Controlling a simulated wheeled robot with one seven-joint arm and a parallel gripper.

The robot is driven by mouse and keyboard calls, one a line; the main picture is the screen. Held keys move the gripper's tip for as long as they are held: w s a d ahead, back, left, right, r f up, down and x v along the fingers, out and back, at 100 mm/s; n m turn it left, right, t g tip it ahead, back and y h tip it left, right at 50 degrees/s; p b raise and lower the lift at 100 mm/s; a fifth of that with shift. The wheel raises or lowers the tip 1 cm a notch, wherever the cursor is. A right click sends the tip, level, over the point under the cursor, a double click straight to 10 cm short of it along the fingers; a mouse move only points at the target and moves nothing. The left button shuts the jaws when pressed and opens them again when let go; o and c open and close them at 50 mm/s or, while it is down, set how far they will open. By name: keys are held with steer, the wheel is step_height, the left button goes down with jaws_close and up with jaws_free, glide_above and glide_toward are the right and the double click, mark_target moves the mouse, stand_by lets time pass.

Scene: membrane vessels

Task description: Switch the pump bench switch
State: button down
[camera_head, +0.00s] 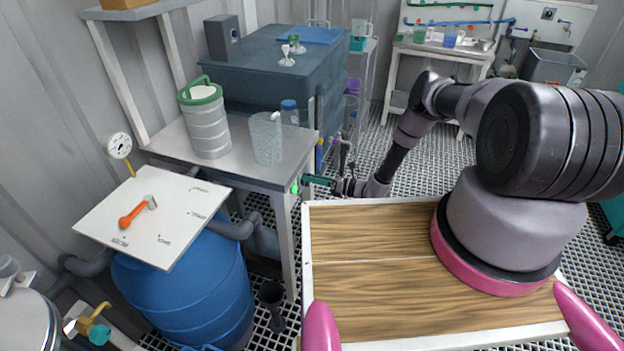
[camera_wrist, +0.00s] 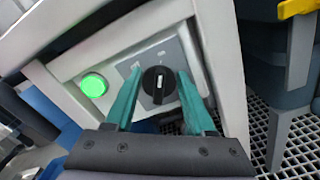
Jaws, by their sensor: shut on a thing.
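The pump bench switch is a black rotary knob (camera_wrist: 158,84) with a white mark, on a grey plate on the bench's white panel. The mark points roughly up in the wrist view. A lit green lamp (camera_wrist: 93,85) sits left of it, and it also shows in the head view (camera_head: 294,188). My gripper (camera_wrist: 156,76) has its two green fingers on either side of the knob, shut on it. In the head view my gripper (camera_head: 316,181) is at the bench's front right corner, and the knob is hidden there.
The grey-topped bench (camera_head: 250,170) carries a white canister with a green lid (camera_head: 206,125) and a clear beaker (camera_head: 266,138). A blue barrel (camera_head: 190,285) stands at front left under a white board (camera_head: 170,225). Grated floor shows behind my arm.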

stand_by(0.3)
steer(key=shift+c, duration=1.3)
jaws_free()
steer(key=shift+d, duration=0.15)
steer(key=v, duration=1)
steer(key=shift+s+d, duration=0.15)
steer(key=shift+d, duration=0.1)
steer(key=shift+f, duration=0.1)
